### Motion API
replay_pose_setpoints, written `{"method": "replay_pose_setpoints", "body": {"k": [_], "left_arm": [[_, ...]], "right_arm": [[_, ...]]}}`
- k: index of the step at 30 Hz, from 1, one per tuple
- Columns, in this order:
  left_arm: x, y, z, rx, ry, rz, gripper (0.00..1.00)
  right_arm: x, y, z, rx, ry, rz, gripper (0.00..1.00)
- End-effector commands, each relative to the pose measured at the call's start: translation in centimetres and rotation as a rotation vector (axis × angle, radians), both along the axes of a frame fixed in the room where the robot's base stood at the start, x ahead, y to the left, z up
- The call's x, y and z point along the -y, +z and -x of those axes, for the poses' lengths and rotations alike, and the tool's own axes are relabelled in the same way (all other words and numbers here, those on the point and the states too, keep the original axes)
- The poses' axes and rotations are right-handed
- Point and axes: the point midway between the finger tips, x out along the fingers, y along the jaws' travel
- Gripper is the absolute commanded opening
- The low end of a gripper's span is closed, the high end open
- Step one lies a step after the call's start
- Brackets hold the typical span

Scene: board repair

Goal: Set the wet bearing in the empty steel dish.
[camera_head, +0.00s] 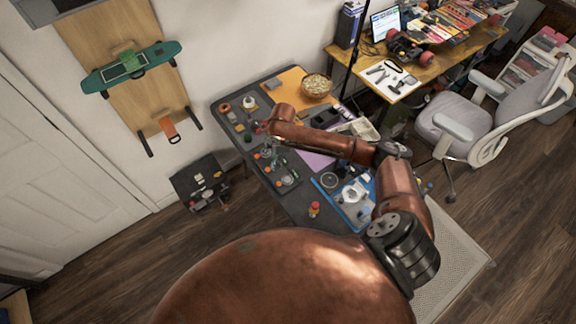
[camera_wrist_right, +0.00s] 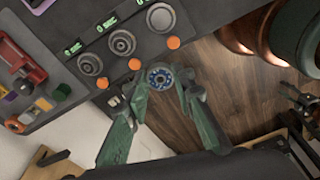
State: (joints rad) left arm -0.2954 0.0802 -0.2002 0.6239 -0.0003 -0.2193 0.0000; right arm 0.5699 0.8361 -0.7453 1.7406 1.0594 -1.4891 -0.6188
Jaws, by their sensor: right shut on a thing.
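The bearing (camera_wrist_right: 160,78) is a small ring with a blue band and a dark centre. In the right wrist view my right gripper (camera_wrist_right: 163,82) is shut on it, between the tips of its green fingers. I cannot tell whether it is wet. Three round dishes stand in a row above and left of it, apart from it: a left dish (camera_wrist_right: 90,64), a middle dish (camera_wrist_right: 122,43) and a right dish (camera_wrist_right: 160,18). Their contents are too small to tell. In the head view my right gripper (camera_head: 262,127) is over the left side of the dark workbench. My left gripper is not visible.
Orange discs (camera_wrist_right: 134,64) and "0 SEC" displays (camera_wrist_right: 106,23) lie by the dishes. The workbench (camera_head: 305,205) also holds a wicker bowl (camera_head: 316,86) and a blue tray (camera_head: 330,190). Wooden floor lies beyond its edge.

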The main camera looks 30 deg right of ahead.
Motion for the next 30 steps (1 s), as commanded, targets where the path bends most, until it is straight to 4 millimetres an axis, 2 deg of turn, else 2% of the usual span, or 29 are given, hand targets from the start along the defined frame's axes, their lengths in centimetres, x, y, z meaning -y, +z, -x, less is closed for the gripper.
{"method": "replay_pose_setpoints", "body": {"k": [1, 3, 6, 14, 21, 30], "left_arm": [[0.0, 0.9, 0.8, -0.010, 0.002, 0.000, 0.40], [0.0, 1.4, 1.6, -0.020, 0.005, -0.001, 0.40], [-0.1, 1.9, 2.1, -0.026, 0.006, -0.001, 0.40], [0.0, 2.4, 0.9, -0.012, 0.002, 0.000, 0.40], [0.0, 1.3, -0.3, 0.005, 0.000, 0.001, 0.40], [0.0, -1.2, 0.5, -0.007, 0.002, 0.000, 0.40]], "right_arm": [[0.7, -0.8, 0.5, -0.006, 0.071, -0.001, 0.01], [1.6, -2.2, 0.9, -0.005, 0.177, -0.001, 0.01], [2.6, -3.8, 1.5, -0.002, 0.300, -0.001, 0.01], [3.9, -5.8, 2.4, 0.002, 0.451, -0.001, 0.01], [3.9, -7.0, 2.4, 0.002, 0.458, 0.000, 0.01], [3.9, -9.5, 2.4, 0.002, 0.457, 0.000, 0.01]]}}
